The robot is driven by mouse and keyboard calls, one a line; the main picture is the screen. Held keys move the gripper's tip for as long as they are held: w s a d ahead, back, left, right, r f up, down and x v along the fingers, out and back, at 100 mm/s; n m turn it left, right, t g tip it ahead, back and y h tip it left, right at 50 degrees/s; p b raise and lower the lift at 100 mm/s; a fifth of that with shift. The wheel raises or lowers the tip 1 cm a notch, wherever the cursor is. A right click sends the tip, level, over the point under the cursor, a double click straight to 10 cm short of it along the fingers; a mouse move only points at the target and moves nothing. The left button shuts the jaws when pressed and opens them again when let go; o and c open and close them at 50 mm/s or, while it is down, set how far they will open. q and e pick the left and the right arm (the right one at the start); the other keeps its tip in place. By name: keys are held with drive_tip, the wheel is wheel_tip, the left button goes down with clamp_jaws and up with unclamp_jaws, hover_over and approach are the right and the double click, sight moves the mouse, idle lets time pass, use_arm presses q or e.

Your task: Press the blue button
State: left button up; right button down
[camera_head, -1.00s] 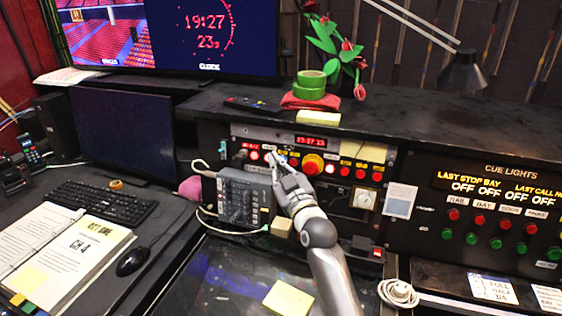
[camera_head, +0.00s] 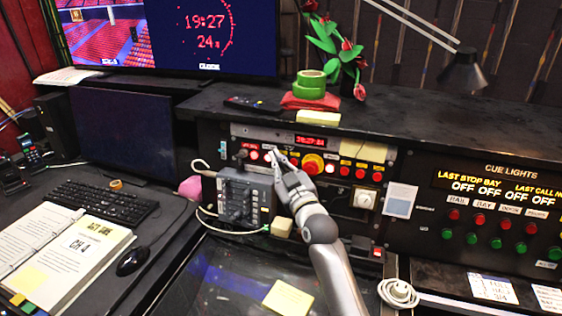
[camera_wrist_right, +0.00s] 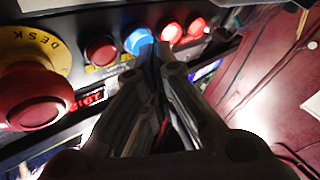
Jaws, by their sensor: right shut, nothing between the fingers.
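The blue button (camera_wrist_right: 138,41) shows in the right wrist view, in a row with a dark red button (camera_wrist_right: 101,50) and two lit red buttons (camera_wrist_right: 172,33). My right gripper (camera_wrist_right: 157,54) is shut and empty, its tips at the lower right edge of the blue button in that view. I cannot tell if they touch it. In the head view my right gripper (camera_head: 278,154) reaches up to the button row of the central panel, and I cannot make out the blue button behind it. My left gripper is not in view.
A large red button on a yellow disc (camera_head: 313,164) is right of my gripper. A grey control box (camera_head: 243,200) with knobs stands just left of my forearm. A cue lights panel (camera_head: 490,215) is at right.

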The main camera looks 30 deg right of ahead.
drive_tip(key=shift+w+d, duration=0.15)
idle(0.6)
drive_tip(key=shift+s+a+r+p, duration=0.1)
drive_tip(key=shift+s+a+p, duration=0.4)
drive_tip(key=shift+s+a, duration=0.1)
drive_tip(key=s+a+p, duration=0.1)
drive_tip(key=a, duration=0.1)
drive_tip(key=s+a+p, duration=0.1)
drive_tip(key=s+p, duration=0.1)
drive_tip(key=shift+a+r, duration=0.35)
drive_tip(key=shift+s+f, duration=0.1)
idle(0.7)
